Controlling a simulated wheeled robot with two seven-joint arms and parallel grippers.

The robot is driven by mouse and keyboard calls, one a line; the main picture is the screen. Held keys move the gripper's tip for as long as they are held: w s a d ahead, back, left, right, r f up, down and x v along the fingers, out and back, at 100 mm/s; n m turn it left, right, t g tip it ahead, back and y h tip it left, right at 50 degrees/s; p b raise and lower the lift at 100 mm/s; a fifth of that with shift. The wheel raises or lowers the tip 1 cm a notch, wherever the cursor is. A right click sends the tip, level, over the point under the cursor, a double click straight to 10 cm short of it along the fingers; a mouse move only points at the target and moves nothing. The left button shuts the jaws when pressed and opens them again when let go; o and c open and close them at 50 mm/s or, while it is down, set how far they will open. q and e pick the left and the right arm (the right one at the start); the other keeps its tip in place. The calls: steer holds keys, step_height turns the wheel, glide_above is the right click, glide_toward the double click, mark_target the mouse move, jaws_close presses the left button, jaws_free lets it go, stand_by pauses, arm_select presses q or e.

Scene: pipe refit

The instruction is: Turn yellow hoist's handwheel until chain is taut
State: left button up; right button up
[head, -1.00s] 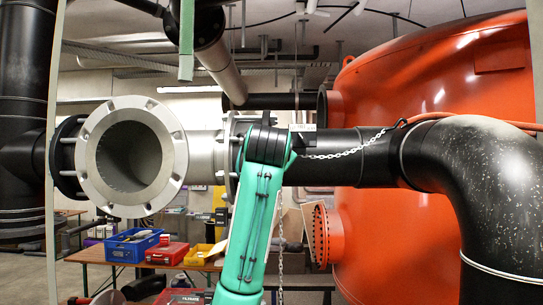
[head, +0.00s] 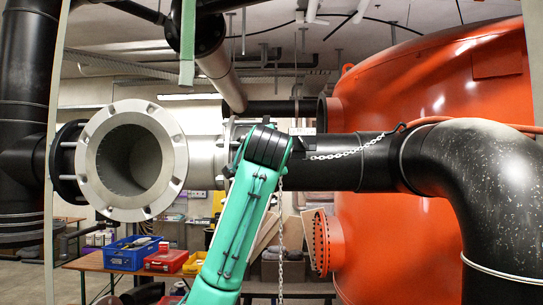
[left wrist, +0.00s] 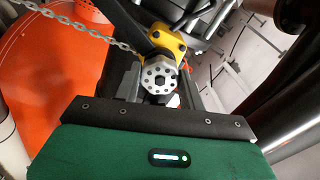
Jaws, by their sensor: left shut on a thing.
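The yellow hoist (left wrist: 168,40) shows in the left wrist view, beyond my fingers. Its grey round handwheel (left wrist: 158,77), with a ring of holes, sits between the fingers of my left gripper (left wrist: 157,86), which is shut on it. In the head view my teal arm hides the hoist, the handwheel and the gripper. The chain (head: 345,153) runs from beside the arm up right to a black fitting on the pipe, with a slight sag. It also shows in the left wrist view (left wrist: 75,32). My right gripper is in neither view.
A grey flanged pipe end (head: 178,160) opens at left. A black pipe (head: 335,175) bends down at right before a large orange tank (head: 440,75). A loose chain (head: 281,235) hangs beside my arm. A bench with a blue bin (head: 125,252) stands behind.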

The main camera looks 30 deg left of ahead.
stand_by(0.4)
arm_select(q)
steer(key=o, duration=1)
steer(key=shift+d, duration=0.1)
steer(key=shift+c, duration=0.2)
steer(key=b+v, duration=0.7)
steer(key=v, duration=0.7)
steer(key=shift+w+f, duration=0.1)
